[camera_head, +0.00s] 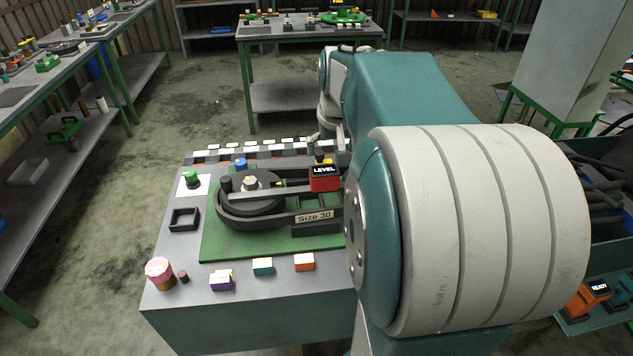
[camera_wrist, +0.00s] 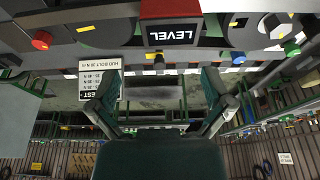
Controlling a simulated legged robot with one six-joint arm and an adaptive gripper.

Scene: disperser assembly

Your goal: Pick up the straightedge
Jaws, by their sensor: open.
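What looks like the straightedge is a narrow grey bar (camera_head: 270,189) lying across the black ring (camera_head: 229,206) in the head view. A red block marked LEVEL (camera_head: 324,181) is at its right end. In the wrist view the red LEVEL block (camera_wrist: 170,30) is at the top centre, beyond my fingertips. In the head view my arm hides the gripper and the right side of the fixture.
The green base plate (camera_head: 222,246) sits on a grey bench (camera_head: 180,320). A Size 30 block (camera_head: 314,218), a black square frame (camera_head: 184,219), a pink-topped cylinder (camera_head: 160,272) and small coloured blocks stand around. A chequered strip (camera_head: 225,155) runs along the back. Open floor lies left.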

